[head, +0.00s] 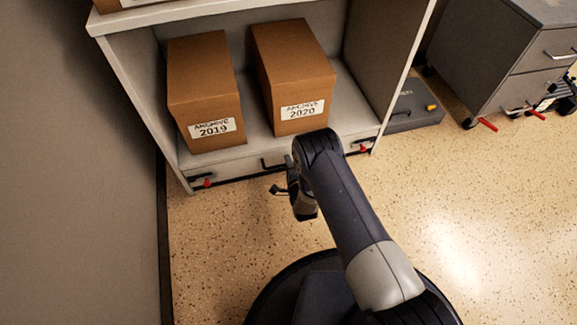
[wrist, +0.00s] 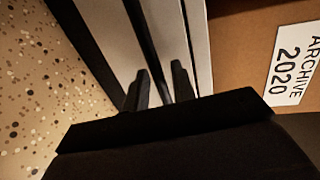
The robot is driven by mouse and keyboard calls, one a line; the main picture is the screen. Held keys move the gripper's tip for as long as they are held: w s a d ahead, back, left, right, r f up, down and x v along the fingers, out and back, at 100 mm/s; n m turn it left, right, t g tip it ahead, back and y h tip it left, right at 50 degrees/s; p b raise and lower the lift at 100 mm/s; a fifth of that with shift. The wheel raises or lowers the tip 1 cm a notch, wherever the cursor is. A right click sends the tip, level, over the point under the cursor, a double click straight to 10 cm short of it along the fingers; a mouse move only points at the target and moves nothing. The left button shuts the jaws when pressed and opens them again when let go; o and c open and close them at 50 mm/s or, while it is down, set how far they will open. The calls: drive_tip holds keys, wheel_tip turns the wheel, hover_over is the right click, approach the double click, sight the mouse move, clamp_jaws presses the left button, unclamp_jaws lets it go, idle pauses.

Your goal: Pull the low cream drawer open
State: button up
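The low cream drawer (head: 235,170) is at the bottom of the shelf unit, its front looking flush with the unit. Its dark bar handle (head: 268,165) shows at mid-front, partly hidden by my arm. My gripper (head: 279,189) is low in front of the drawer, its fingers mostly hidden in the head view. In the wrist view, the dark handle (wrist: 148,45) runs between my two fingers (wrist: 162,82), against the cream drawer front (wrist: 108,45). The fingers are apart, one on each side of the bar, with narrow gaps; contact is not clear.
Archive boxes 2019 (head: 205,95) and 2020 (head: 295,75) stand on the shelf above. Red-tipped black fittings (head: 207,183) sit at both drawer ends. A grey case (head: 412,105) and a grey cabinet (head: 490,60) are right. Speckled floor (head: 220,240) before the drawer is clear.

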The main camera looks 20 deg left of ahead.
drive_tip(key=shift+w+a, duration=0.1)
drive_tip(key=shift+w, duration=0.05)
drive_tip(key=shift+c, duration=0.3)
clamp_jaws()
